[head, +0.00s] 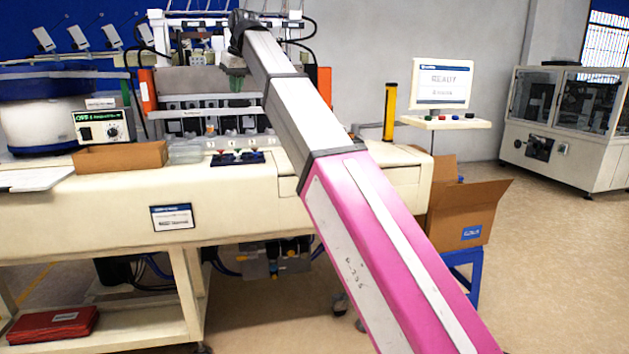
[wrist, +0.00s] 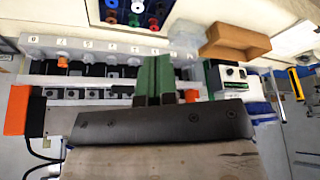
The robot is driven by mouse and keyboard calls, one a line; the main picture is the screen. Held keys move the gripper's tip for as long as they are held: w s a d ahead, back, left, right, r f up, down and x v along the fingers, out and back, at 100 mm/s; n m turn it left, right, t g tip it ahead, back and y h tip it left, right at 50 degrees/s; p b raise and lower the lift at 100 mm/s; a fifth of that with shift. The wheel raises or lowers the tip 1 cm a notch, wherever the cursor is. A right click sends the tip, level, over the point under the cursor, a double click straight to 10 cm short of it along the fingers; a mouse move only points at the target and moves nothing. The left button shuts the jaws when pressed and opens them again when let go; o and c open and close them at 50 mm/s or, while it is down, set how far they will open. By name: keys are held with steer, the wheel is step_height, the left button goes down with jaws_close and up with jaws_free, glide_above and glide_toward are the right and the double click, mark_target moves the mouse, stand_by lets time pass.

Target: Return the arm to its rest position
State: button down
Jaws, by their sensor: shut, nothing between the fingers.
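My arm stretches from the bottom right of the head view up and away over the workbench (head: 80,220). My gripper (wrist: 155,72) shows in the wrist view with its green fingers close together, shut and empty. In the head view the green fingers (head: 234,78) show small and partly hidden at the far end of the arm, above the row of feeder slots (head: 205,122).
An empty brown tray (head: 120,157) and a control box (head: 104,127) stand left on the bench. A monitor (head: 441,83) and an open cardboard box (head: 465,212) are to the right. Orange posts (head: 148,90) flank the machine. Open floor lies at right.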

steer(key=w+d+f+m+h, duration=0.15)
steer(key=d+f, duration=0.55)
steer(key=f, duration=0.7)
steer(key=d+f+m+g, duration=0.1)
steer(key=d+f+m, duration=0.1)
steer(key=d+f, duration=0.85)
steer(key=w+d+f+m+h, duration=0.1)
steer(key=d+f, duration=0.4)
steer(key=f, duration=1.2)
steer(key=s+d+f+m, duration=0.1)
steer(key=s+d+f, duration=0.5)
steer(key=f, duration=0.3)
steer(key=s+d+f+m+g, duration=0.1)
steer(key=s+d+f+m, duration=0.1)
steer(key=s+d+f, duration=0.5)
steer(key=s+d+f+m+g, duration=0.1)
steer(key=s+d+f, duration=0.6)
steer(key=f, duration=0.4)
steer(key=shift+f+h, duration=0.25)
steer(key=shift+h, duration=0.1)
